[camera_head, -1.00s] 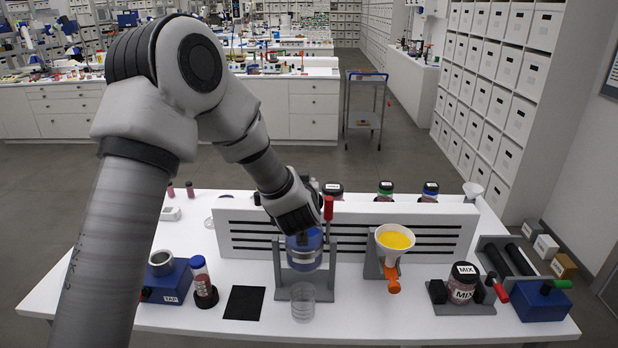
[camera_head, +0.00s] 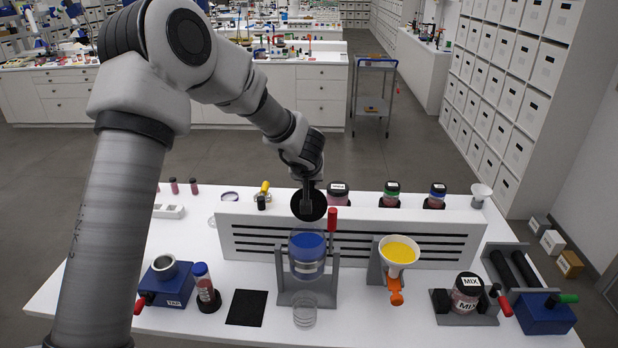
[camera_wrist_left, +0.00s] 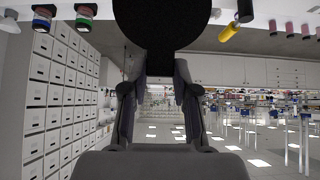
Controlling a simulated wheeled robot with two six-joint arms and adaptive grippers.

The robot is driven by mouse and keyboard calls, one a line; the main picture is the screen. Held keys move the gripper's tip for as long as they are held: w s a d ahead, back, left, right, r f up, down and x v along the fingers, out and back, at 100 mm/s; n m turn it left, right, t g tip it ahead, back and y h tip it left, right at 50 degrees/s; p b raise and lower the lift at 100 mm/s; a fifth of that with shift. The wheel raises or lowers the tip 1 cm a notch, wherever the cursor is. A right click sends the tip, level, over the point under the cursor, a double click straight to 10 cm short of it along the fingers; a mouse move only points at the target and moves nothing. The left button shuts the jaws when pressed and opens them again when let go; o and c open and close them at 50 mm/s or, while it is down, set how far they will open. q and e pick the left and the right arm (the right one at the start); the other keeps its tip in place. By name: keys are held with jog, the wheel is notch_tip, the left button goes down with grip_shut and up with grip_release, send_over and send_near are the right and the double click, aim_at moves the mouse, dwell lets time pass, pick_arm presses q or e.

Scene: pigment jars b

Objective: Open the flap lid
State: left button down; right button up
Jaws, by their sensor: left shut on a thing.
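The flap lid (camera_head: 309,213) is a round black disc standing raised behind the clear drum (camera_head: 307,268), which holds blue powder and sits in a grey stand (camera_head: 281,280). The drum's top is uncovered, with the blue visible inside. My left gripper (camera_head: 306,188) reaches down from above and behind and is shut on the lid. In the left wrist view the lid (camera_wrist_left: 160,22) is a large dark shape at the top, between the fingers of my left gripper (camera_wrist_left: 158,72). My right gripper is not in view.
A red handle (camera_head: 332,219) stands right of the drum. A clear cup (camera_head: 305,312) sits below it. A funnel with yellow powder (camera_head: 398,253) stands to the right, and a slotted white panel (camera_head: 430,233) runs behind. A black mat (camera_head: 247,307) lies left.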

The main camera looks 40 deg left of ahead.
pick_arm(q)
jog(key=shift+r, duration=0.1)
jog(key=c, duration=0.9)
grip_release()
jog(key=v, duration=1.2)
jog(key=shift+w, duration=0.1)
jog(key=shift+d, duration=0.1)
